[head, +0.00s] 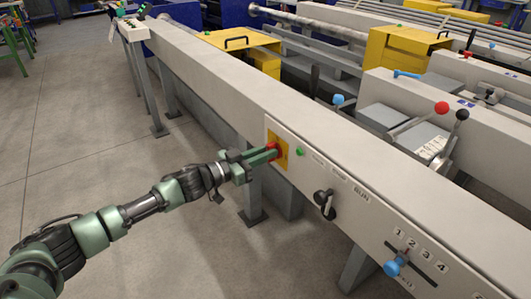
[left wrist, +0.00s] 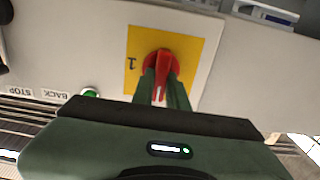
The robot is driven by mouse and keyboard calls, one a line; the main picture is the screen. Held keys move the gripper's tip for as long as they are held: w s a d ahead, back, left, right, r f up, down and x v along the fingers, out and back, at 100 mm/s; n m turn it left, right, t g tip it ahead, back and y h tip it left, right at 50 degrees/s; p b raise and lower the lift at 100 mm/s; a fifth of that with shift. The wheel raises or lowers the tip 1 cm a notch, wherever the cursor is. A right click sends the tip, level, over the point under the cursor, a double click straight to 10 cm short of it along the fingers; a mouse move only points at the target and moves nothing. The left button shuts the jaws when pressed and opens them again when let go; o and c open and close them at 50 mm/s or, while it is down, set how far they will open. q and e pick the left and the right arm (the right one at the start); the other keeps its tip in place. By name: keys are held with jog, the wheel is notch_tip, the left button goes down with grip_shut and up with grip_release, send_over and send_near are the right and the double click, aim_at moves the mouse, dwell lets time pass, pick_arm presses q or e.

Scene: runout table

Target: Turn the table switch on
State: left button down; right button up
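The table switch is a red rotary knob (head: 272,147) on a yellow plate (head: 280,157), set in the grey side of the runout table. It also shows in the left wrist view as a red knob (left wrist: 161,62) on the yellow plate (left wrist: 200,52). Its handle stands upright in that view, and an upside-down "1" is printed on the plate to its left. My left gripper (head: 272,154) is at the knob, with one green finger on each side of the handle. The fingers look closed against it. My right gripper is not in view.
A green button (head: 300,151) sits just right of the plate. The floor (head: 90,110) left of the table is clear.

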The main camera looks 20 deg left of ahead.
pick_arm(q)
jog(key=shift+m, duration=0.3)
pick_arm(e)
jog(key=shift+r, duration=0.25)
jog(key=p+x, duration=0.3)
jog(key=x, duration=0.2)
pick_arm(q)
jog(key=shift+s+d+f+m+b, duration=0.1)
jog(key=shift+f+m+b, duration=0.1)
jog(key=shift+m, duration=2.75)
jog(key=shift+s+d+f+m+b, duration=0.1)
jog(key=shift+d+f+m+b, duration=0.1)
jog(key=shift+m, duration=2.7)
jog(key=shift+s+d+f+m+b, duration=0.1)
jog(key=shift+m+b, duration=0.1)
jog(key=shift+m, duration=2.75)
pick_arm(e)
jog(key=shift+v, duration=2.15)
